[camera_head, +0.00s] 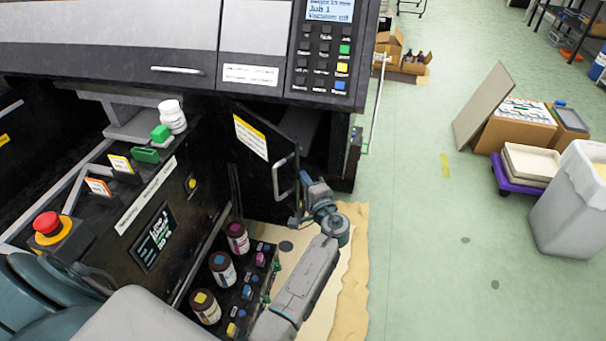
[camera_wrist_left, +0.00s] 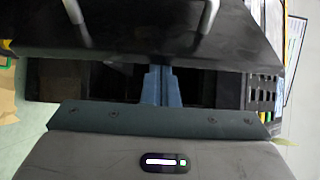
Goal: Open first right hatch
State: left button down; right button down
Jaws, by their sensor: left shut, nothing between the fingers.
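The hatch (camera_head: 262,150) is a black panel with a yellow-and-white label and a metal handle (camera_head: 283,175). It stands at an angle to the machine front, with a dark opening (camera_head: 326,128) showing to its right. My left gripper (camera_head: 308,192) is shut and empty, close to the right of the handle and the panel's edge. In the left wrist view its blue fingers (camera_wrist_left: 161,84) are together below the dark panel (camera_wrist_left: 150,38), whose handle (camera_wrist_left: 208,16) shows at the top. I cannot tell whether the fingers touch the panel. My right gripper is not in view.
Several brown ink bottles (camera_head: 222,268) stand in a row below, left of my left arm. A control panel (camera_head: 324,50) is above the hatch. A red button (camera_head: 47,222) is at the far left. Green floor (camera_head: 430,230) is clear to the right, before a grey bin (camera_head: 568,215).

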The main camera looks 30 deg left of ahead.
pick_arm(q)
jog(key=shift+s+a+f, duration=0.15)
jog(key=shift+s+a, duration=0.15)
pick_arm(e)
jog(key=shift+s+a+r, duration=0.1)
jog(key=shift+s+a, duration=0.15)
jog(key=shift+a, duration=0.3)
pick_arm(q)
jog(key=shift+d, duration=0.15)
